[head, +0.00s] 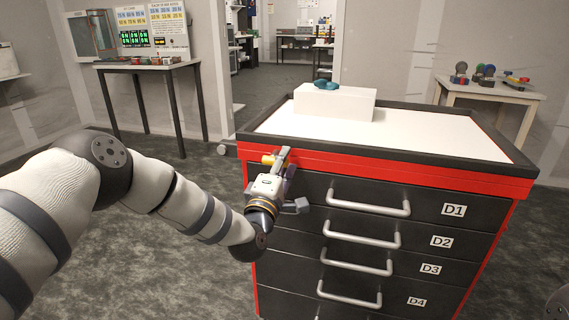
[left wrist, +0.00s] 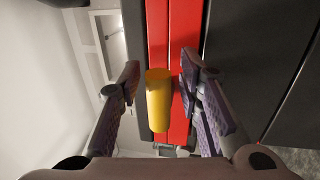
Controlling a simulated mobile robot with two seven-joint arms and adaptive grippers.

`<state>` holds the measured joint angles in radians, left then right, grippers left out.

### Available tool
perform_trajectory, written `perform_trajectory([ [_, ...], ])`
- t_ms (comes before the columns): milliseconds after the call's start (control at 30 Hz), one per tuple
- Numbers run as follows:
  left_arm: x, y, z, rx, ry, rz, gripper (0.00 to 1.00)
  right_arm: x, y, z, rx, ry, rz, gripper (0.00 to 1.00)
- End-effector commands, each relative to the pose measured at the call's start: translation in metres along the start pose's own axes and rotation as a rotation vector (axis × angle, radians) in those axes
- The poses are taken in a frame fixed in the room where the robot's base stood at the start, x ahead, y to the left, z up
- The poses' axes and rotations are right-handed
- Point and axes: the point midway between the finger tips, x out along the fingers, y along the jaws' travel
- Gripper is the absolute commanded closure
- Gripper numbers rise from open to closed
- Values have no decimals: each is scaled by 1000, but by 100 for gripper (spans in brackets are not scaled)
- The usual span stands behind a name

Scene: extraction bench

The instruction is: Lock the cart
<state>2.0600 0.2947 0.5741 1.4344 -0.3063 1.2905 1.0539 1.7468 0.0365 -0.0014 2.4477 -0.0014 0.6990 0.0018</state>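The cart (head: 395,178) is a red and black drawer cabinet with a white top. It shows D1, D2, D3 and D4 labels, and the drawers look shut. A yellow cylindrical knob (head: 268,159) sticks out at the upper left of its red band; it is large in the left wrist view (left wrist: 158,100). My left gripper (head: 279,160) is at this corner. In the left wrist view its two fingers (left wrist: 160,82) are apart, one on each side of the yellow knob, with gaps visible. My right gripper is not in view.
A white box (head: 335,103) with a teal item (head: 326,85) on it stands on the cart top. Silver handles (head: 368,199) project from the drawers. A side table (head: 150,66) stands at the back left, another (head: 488,91) at the right. The floor left of the cart is clear.

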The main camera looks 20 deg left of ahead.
Motion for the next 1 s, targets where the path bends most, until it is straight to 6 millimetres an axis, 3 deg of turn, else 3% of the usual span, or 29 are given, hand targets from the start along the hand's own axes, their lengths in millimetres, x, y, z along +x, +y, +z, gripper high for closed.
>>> perform_trajectory([
  [333,-6,0,0,-3,-1,0,62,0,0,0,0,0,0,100],
  [700,-97,0,0,-3,-1,-2,62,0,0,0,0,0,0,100],
  [833,-115,0,0,-2,1,-1,62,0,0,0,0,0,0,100],
  [1000,-121,0,0,-1,0,1,62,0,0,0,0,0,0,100],
])
